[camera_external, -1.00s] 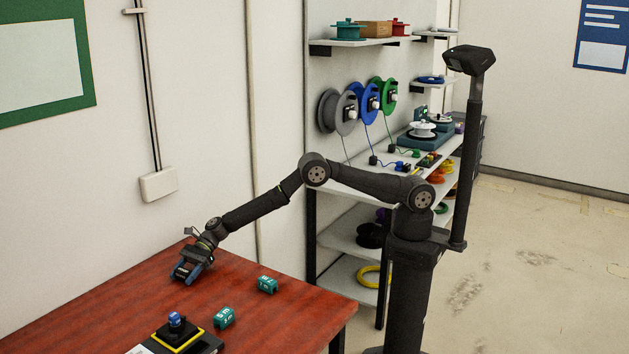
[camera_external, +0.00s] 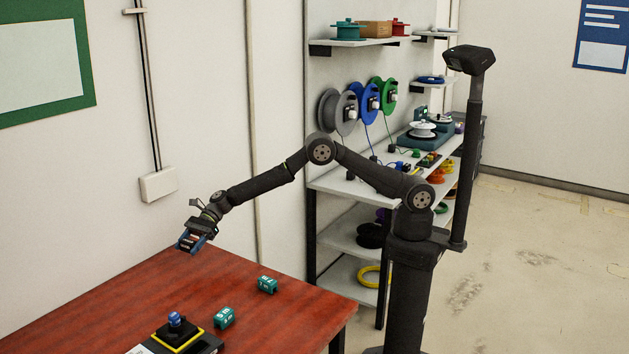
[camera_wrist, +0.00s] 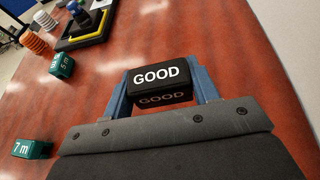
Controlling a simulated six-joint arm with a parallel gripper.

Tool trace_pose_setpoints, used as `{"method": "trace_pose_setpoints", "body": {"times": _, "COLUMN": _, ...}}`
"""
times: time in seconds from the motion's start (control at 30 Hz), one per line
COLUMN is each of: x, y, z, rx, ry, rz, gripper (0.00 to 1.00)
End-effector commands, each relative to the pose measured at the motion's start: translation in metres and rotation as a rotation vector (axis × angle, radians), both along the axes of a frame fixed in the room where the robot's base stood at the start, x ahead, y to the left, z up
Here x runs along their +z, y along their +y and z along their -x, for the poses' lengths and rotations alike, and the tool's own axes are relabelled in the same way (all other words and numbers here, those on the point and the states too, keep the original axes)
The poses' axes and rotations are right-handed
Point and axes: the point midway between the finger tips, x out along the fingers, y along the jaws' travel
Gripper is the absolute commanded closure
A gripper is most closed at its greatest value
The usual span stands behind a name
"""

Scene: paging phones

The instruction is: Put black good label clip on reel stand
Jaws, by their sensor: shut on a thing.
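The black GOOD label clip (camera_wrist: 160,76) sits between the two blue fingers of my gripper (camera_wrist: 161,92) in the wrist view, with white lettering facing the camera. My gripper (camera_external: 190,241) is shut on it and holds it above the far left part of the red table in the external view. A black stand with a yellow-edged base and a blue top (camera_external: 176,321), which looks like the reel stand, is at the table's front. It also shows at the top left of the wrist view (camera_wrist: 80,14). The clip is apart from it.
Two teal label clips, one (camera_external: 224,317) near the stand and one (camera_external: 267,284) nearer the right edge, lie on the red table (camera_external: 120,300). Stacks of orange and white discs (camera_wrist: 36,44) stand beside the stand. A shelf unit with reels is behind. The table's middle is clear.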

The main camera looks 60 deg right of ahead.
Motion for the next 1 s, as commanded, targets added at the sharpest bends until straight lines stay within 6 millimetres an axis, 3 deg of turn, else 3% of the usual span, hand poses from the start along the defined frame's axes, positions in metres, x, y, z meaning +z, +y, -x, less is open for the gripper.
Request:
{"method": "trace_pose_setpoints", "body": {"times": 0.1, "x": 0.015, "y": -0.024, "z": -0.011, "rx": -0.003, "ry": -0.001, "rz": 0.000, "gripper": 0.71}}
{"method": "trace_pose_setpoints", "body": {"times": 0.23, "x": 0.026, "y": -0.040, "z": -0.017, "rx": -0.001, "ry": 0.000, "rz": -0.001, "gripper": 0.71}}
{"method": "trace_pose_setpoints", "body": {"times": 0.67, "x": 0.030, "y": -0.060, "z": -0.027, "rx": -0.008, "ry": 0.001, "rz": 0.002, "gripper": 0.71}}
{"method": "trace_pose_setpoints", "body": {"times": 0.77, "x": 0.022, "y": -0.083, "z": -0.039, "rx": -0.031, "ry": 0.003, "rz": 0.006, "gripper": 0.71}}
{"method": "trace_pose_setpoints", "body": {"times": 0.83, "x": 0.013, "y": -0.110, "z": -0.053, "rx": -0.055, "ry": 0.004, "rz": 0.010, "gripper": 0.71}}
{"method": "trace_pose_setpoints", "body": {"times": 1.0, "x": -0.013, "y": -0.199, "z": -0.086, "rx": -0.138, "ry": 0.008, "rz": 0.021, "gripper": 0.71}}
